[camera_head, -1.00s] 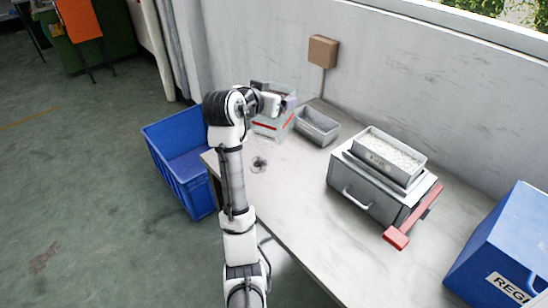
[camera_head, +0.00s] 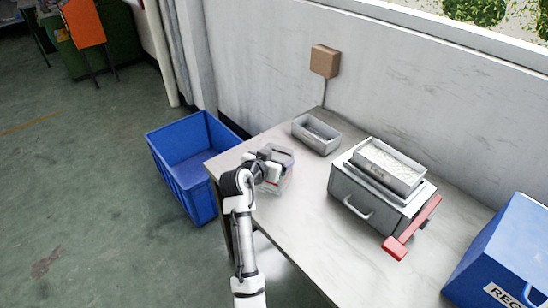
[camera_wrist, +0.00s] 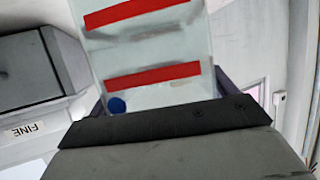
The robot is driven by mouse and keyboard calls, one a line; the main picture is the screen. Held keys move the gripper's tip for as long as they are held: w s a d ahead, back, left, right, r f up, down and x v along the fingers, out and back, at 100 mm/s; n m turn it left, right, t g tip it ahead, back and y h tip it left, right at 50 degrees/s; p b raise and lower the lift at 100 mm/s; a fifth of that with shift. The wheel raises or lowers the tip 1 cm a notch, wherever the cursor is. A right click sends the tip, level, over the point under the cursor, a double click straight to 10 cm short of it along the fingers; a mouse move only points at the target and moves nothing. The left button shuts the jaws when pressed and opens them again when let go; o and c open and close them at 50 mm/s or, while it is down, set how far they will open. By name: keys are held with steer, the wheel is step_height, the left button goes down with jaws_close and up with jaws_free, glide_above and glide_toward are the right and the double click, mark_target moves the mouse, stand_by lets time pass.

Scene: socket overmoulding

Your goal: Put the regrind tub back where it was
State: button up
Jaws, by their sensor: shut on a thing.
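A clear tub with red bands (camera_head: 286,180), which I take to be the regrind tub, is at the left end of the bench. It also shows in the wrist view (camera_wrist: 150,52), where two red bands and a blue dot are on its wall. My gripper (camera_head: 272,165) is shut on this tub, with dark fingers at its sides in the wrist view. The arm hides part of the tub in the head view. I cannot tell whether its base touches the bench.
An empty grey tray (camera_head: 317,134) stands at the back of the bench. A grey machine (camera_head: 366,205) carries a tray of white pellets (camera_head: 393,163), with a red bar alongside. A blue box (camera_head: 505,255) is at right. A blue crate (camera_head: 180,165) stands on the floor at left.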

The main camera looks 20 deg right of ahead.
steer(key=shift+f, duration=0.2)
steer(key=o, duration=1.5)
steer(key=shift+r, duration=0.2)
steer(key=b+v, duration=0.2)
steer(key=v, duration=1)
